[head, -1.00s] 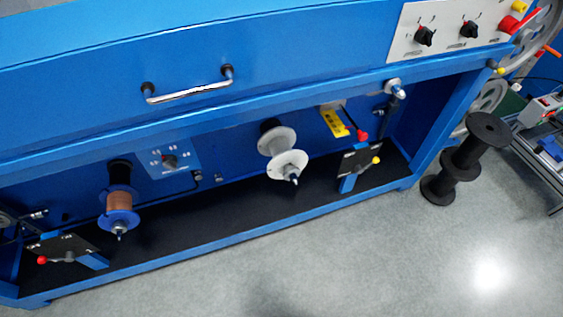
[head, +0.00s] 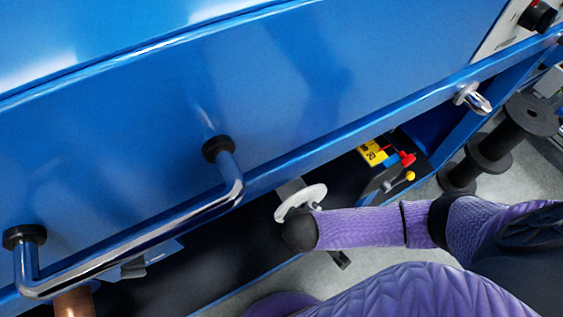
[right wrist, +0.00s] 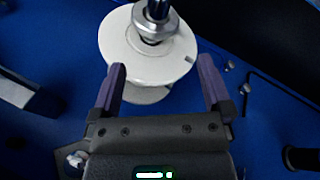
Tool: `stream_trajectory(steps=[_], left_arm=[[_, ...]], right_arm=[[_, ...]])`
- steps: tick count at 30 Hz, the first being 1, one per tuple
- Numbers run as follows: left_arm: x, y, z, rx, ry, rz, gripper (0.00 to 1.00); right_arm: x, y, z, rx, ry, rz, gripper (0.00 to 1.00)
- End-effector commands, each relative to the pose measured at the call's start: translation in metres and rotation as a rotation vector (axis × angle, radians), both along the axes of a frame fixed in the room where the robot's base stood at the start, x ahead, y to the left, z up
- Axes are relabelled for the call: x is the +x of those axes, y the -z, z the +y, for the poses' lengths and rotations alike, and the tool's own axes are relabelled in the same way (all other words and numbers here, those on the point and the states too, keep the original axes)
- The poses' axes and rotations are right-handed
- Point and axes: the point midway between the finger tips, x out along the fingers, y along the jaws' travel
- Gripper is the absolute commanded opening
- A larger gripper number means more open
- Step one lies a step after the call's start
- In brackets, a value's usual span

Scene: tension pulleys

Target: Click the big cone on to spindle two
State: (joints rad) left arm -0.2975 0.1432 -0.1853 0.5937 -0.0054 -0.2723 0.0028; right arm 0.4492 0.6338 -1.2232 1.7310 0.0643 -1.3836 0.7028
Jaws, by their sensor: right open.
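The big cone is, as far as I can tell, the round white flanged piece (right wrist: 120,45) on the spindle (right wrist: 155,14) in the right wrist view. The metal spindle tip comes through its middle. My right gripper (right wrist: 162,68) is open, with one purple finger on each side near the lower edge of the white piece; contact cannot be told. In the head view the white flange (head: 302,200) shows partly behind my right arm, which hides most of the spindle. My left gripper is not in view.
A chrome handle (head: 140,238) on the blue cabinet (head: 330,80) crosses the left of the head view. A copper-coloured spool (head: 74,302) sits below it. A yellow label (head: 372,152) and red and yellow knobs lie right of the flange. Black spools (head: 490,142) stand on the floor.

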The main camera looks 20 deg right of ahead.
Motion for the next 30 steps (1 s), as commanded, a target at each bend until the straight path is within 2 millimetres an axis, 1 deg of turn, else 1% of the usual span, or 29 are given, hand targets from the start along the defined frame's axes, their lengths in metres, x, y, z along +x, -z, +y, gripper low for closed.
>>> stream_trajectory(steps=[3,5,9,12,15,19,27,29,30], left_arm=[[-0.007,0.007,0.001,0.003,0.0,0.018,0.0],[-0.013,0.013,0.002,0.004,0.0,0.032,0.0],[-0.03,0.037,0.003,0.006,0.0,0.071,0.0],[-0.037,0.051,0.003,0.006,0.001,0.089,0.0],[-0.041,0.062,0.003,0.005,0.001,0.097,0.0],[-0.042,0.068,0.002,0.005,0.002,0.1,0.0],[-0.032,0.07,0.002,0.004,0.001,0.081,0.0],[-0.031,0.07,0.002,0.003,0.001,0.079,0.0],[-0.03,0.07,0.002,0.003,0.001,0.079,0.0]], right_arm=[[0.0,0.003,-0.002,-0.015,-0.002,-0.002,1.0],[0.001,0.012,-0.004,-0.017,-0.001,-0.001,1.0],[0.011,0.046,-0.014,-0.017,-0.002,0.003,1.0],[0.018,0.067,-0.02,-0.017,-0.002,0.004,1.0],[0.024,0.081,-0.025,-0.016,-0.003,0.002,1.0],[0.028,0.088,-0.029,-0.015,-0.002,0.001,1.0],[0.029,0.086,-0.029,-0.014,-0.003,-0.003,1.0],[0.029,0.086,-0.029,-0.014,-0.003,-0.003,0.87],[0.029,0.086,-0.029,-0.014,-0.003,-0.003,0.79]])
